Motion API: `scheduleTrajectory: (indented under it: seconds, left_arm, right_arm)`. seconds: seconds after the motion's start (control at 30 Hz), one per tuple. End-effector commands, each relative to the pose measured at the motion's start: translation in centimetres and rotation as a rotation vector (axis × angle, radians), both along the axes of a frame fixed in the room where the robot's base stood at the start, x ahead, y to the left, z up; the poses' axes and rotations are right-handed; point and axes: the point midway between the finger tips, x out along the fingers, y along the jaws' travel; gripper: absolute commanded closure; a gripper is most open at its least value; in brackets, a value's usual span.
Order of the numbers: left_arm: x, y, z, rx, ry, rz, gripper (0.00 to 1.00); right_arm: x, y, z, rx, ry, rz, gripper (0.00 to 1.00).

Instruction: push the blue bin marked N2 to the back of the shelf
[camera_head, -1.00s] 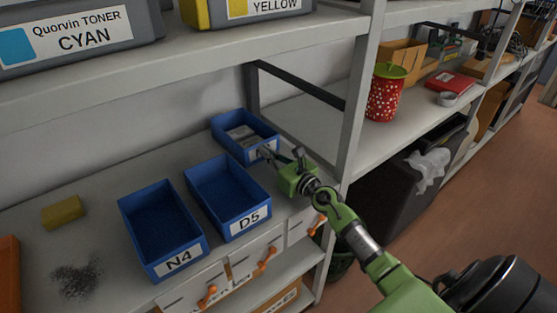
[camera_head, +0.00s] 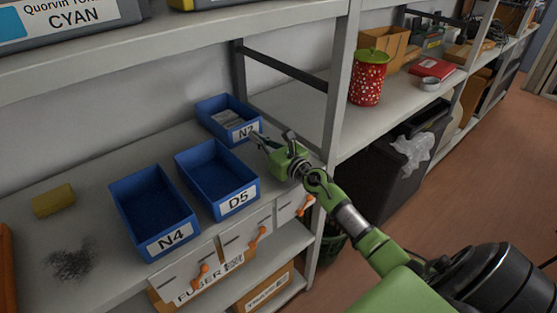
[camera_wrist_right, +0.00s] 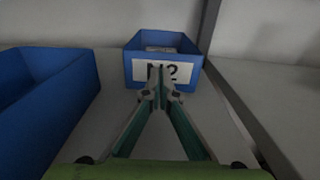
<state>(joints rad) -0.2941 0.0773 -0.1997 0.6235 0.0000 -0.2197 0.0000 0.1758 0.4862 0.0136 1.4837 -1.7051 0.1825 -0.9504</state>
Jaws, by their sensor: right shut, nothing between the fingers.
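The blue bin marked N2 (camera_head: 212,108) stands on the middle shelf, near the upright post, with some grey-white contents inside. It also shows in the right wrist view (camera_wrist_right: 185,45), straight ahead, its white label partly covered by my fingertips. My right gripper (camera_head: 258,138) is shut and empty, its fingertips at the label on the bin's front. In the right wrist view the fingertips (camera_wrist_right: 160,92) meet just in front of the label; I cannot tell if they touch it. My left gripper is not in view.
Blue bins D5 (camera_head: 238,200) and N4 (camera_head: 172,240) stand to the left of N2 on the same shelf. A yellow block (camera_head: 54,200) and a dark powder spill (camera_head: 70,262) lie further left. A shelf post (camera_head: 334,110) rises to the right of my gripper.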

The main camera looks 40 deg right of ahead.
Motion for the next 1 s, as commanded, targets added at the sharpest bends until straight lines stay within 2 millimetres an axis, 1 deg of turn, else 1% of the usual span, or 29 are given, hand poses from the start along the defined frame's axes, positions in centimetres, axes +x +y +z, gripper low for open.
scheduleTrajectory:
  seconds: [0.2,0.27,0.37,0.5,0.57,0.67,0.8,1.0]
  left_arm:
    - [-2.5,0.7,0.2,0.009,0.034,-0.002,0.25]
    - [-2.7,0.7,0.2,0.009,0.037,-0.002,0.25]
    - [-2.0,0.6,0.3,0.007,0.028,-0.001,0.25]
    - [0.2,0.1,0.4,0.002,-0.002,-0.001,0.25]
    - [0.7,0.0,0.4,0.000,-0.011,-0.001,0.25]
    - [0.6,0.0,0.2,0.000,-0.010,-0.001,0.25]
    - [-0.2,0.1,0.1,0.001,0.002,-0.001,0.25]
    - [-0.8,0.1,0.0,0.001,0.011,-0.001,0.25]
  right_arm:
    - [-2.3,-0.3,0.0,-0.002,0.002,0.001,1.00]
    - [-3.0,-0.3,-0.1,-0.002,0.003,0.002,1.00]
    - [-4.4,-0.5,-0.1,-0.002,0.002,0.001,1.00]
    - [-6.7,-0.8,-0.2,-0.002,0.003,0.001,1.00]
    - [-7.6,-0.8,-0.2,-0.002,0.003,0.002,1.00]
    - [-8.7,-0.9,-0.1,-0.001,0.002,0.001,1.00]
    - [-9.7,-1.0,-0.1,0.000,0.001,0.001,1.00]
    - [-10.0,-1.1,0.1,-0.001,-0.001,0.001,1.00]
